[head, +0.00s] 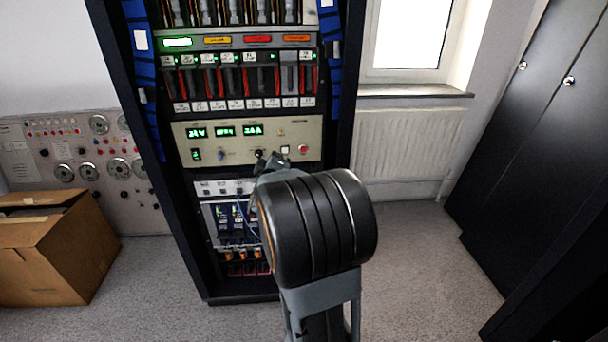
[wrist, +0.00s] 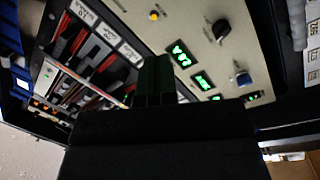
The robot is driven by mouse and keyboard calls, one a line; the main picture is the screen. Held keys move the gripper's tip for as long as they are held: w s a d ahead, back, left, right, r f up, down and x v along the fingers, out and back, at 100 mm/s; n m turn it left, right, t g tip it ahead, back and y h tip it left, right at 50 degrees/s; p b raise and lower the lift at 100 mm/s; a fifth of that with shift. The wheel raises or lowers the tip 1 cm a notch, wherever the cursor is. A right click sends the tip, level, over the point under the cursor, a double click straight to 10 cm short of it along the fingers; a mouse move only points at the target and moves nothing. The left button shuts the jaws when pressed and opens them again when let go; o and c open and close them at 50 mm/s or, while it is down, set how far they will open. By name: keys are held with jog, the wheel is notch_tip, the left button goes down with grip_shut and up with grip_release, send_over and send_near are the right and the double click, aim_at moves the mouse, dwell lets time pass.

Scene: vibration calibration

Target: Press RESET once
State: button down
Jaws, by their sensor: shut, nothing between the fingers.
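The beige control panel (head: 240,133) in the rack carries green displays, a blue knob (head: 221,156), a black knob (head: 259,153), a white square button (head: 285,149) and a red round button (head: 303,149). Its lettering is too small to read, so I cannot tell which control is RESET. My gripper (head: 271,160) is shut and empty in front of the panel, below and left of the white button. In the wrist view my dark fingers (wrist: 154,80) are together beside the green displays (wrist: 182,53). The black knob (wrist: 221,29) and blue knob (wrist: 243,79) show there. Contact cannot be judged.
Above the panel is a row of labelled modules (head: 240,80); below it are wired devices (head: 232,217). A cardboard box (head: 60,255) stands on the floor at left. Dark cabinets (head: 520,120) stand at right. The floor (head: 425,265) between rack and cabinets is clear.

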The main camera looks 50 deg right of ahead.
aim_at(304, 149)
jog(key=s+d+f+m+g+h+b, duration=0.1)
jog(key=s+d+f+g+h+b, duration=0.3)
jog(key=s+d+f+g+h, duration=0.1)
jog(key=s+d+h, duration=0.1)
jog(key=d+h, duration=0.1)
jog(key=shift+d+g, duration=0.4)
jog(key=shift+w+d, duration=0.1)
jog(key=shift+w+d+p, duration=0.15)
jog(key=shift+w+d, duration=1.2)
jog(key=shift+w, duration=0.3)
jog(key=shift+w+d+p, duration=0.15)
jog(key=shift+w+d, duration=1.2)
jog(key=shift+w, duration=0.25)
jog(key=shift+w+d, duration=0.15)
jog(key=shift+w+d, duration=0.15)
jog(key=shift+w, duration=0.05)
